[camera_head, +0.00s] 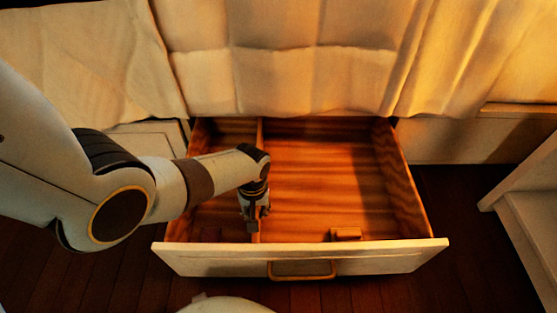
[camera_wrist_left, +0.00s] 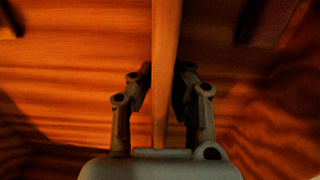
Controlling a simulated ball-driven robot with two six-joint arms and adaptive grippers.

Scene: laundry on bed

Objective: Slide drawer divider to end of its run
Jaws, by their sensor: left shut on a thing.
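The drawer (camera_head: 410,247) is pulled out from under the bed, its wooden inside showing. The drawer divider (camera_head: 260,134) is a thin upright wooden board running front to back, left of the drawer's middle. My left gripper (camera_head: 252,226) reaches down into the drawer near the front panel and is shut on the divider. In the left wrist view the divider (camera_wrist_left: 166,45) passes between the two fingers (camera_wrist_left: 163,85). The arm hides part of the divider in the head view. My right gripper is not in view.
A small wooden block (camera_head: 345,234) sits inside the drawer by the front panel, right of the divider. The drawer floor (camera_head: 320,180) right of the divider is otherwise clear. The bed cover (camera_head: 290,60) hangs behind. A pale piece of furniture (camera_head: 530,210) stands at right.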

